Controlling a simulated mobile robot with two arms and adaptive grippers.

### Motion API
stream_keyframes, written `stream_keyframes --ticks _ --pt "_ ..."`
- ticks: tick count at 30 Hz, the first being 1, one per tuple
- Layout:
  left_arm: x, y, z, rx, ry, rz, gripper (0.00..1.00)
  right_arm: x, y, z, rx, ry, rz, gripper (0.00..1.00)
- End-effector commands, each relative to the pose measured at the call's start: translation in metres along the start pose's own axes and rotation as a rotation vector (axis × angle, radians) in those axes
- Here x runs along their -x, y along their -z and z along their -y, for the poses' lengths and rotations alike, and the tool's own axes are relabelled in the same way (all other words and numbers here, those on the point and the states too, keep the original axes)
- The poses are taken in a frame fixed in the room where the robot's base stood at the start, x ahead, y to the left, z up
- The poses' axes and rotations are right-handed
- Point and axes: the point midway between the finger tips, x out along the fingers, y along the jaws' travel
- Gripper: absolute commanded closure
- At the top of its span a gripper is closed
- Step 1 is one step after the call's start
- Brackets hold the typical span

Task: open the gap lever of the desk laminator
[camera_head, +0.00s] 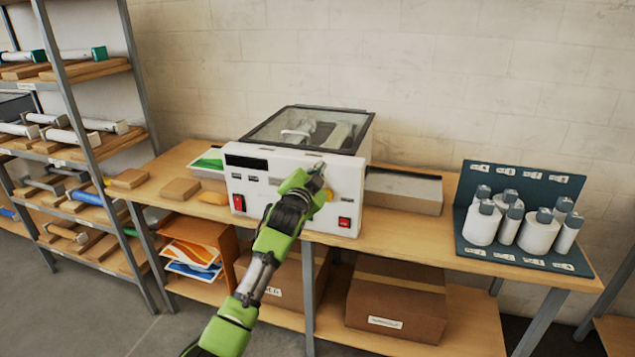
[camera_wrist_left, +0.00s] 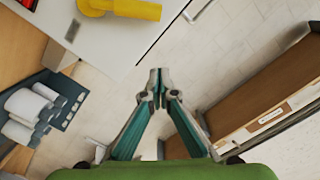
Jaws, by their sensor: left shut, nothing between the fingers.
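The desk laminator (camera_head: 285,193) is a white box with a clear, dark-framed top cover, standing on the wooden bench. A small yellow part, which looks like the gap lever (camera_head: 329,195), sits on the right of its front panel, partly beside my gripper. In the left wrist view the yellow lever (camera_wrist_left: 125,10) sticks out from the white panel at the top. My left gripper (camera_head: 319,168) is at the upper right of the front panel. Its fingertips (camera_wrist_left: 158,75) are together and empty, apart from the lever. My right gripper is not in view.
A red switch (camera_head: 344,222) and another red switch (camera_head: 239,202) are on the panel. A dark board (camera_head: 520,186) with several white bottles stands at right. Cardboard boxes (camera_head: 398,306) sit on the lower shelf. Loaded shelving (camera_head: 85,150) stands at left. Bench space right of the laminator is partly clear.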

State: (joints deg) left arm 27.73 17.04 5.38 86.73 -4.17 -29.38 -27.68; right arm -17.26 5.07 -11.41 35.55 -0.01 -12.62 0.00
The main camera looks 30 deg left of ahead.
Motion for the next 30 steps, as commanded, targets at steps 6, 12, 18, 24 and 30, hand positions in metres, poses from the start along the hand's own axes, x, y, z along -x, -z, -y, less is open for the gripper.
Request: stream_keyframes --ticks 6,12,18,24,30 --pt "0.038 -0.004 -0.001 -0.002 0.002 0.000 1.00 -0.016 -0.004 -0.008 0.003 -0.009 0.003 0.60" --pt "0.064 -0.002 0.000 -0.002 0.003 0.000 1.00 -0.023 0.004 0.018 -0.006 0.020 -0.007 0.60" --pt "0.075 -0.002 0.001 -0.001 0.003 0.001 1.00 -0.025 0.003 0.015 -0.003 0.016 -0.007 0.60" --pt "0.075 -0.001 0.001 -0.001 0.003 0.001 1.00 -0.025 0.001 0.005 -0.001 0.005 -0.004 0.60" --pt "0.075 -0.001 0.001 -0.001 0.003 0.001 1.00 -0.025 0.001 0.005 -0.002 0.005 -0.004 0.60"
